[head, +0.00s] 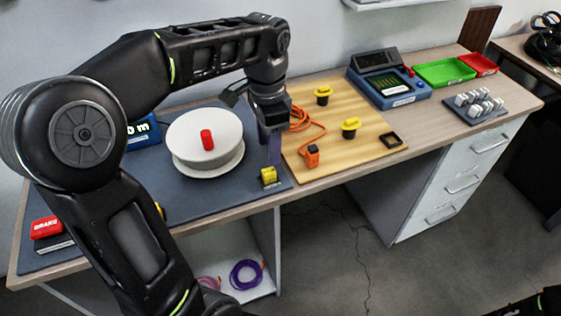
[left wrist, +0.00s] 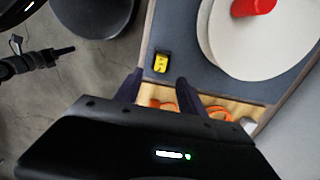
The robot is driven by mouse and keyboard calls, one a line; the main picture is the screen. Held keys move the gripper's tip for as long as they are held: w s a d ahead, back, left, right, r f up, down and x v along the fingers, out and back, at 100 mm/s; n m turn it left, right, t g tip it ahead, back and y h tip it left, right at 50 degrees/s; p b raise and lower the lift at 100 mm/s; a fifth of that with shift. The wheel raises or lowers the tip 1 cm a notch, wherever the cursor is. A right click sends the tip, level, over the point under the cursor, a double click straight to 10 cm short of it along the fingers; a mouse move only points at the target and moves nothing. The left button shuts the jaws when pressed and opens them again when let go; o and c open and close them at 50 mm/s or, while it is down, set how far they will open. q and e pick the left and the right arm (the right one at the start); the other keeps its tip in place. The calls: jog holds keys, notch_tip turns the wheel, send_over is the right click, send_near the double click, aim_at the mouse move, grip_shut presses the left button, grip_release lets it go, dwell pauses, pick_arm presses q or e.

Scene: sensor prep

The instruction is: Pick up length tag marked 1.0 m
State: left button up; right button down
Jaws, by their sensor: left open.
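A small yellow tag (head: 269,176) with dark marks lies near the front right corner of the grey mat; it also shows in the left wrist view (left wrist: 161,62). Its marking is too small to read. A blue block (head: 143,135) with white lettering ending in "0 m" stands at the back left of the mat, partly hidden by my left arm. My left gripper (head: 270,146) points down just behind the yellow tag, apart from it. In the left wrist view its fingers (left wrist: 158,88) are spread and empty, with the tag just beyond their tips.
A white spool (head: 200,122) with a red knob stands left of my gripper. An orange cable (head: 303,124) and yellow-topped parts lie on the wooden board (head: 345,98). A blue device (head: 388,85) and a green tray (head: 444,71) stand farther right. A red box (head: 46,227) is at front left.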

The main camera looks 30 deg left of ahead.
aim_at(269, 171)
pick_arm(q)
jog(key=shift+s, duration=0.2)
jog(key=shift+w+f, duration=0.1)
jog(key=shift+f, duration=1.2)
jog(key=shift+f, duration=0.1)
notch_tip(269, 171, down, 5)
jog(key=shift+a+p, duration=0.15)
jog(key=shift+p, duration=0.25)
jog(key=shift+c, duration=0.6)
grip_shut()
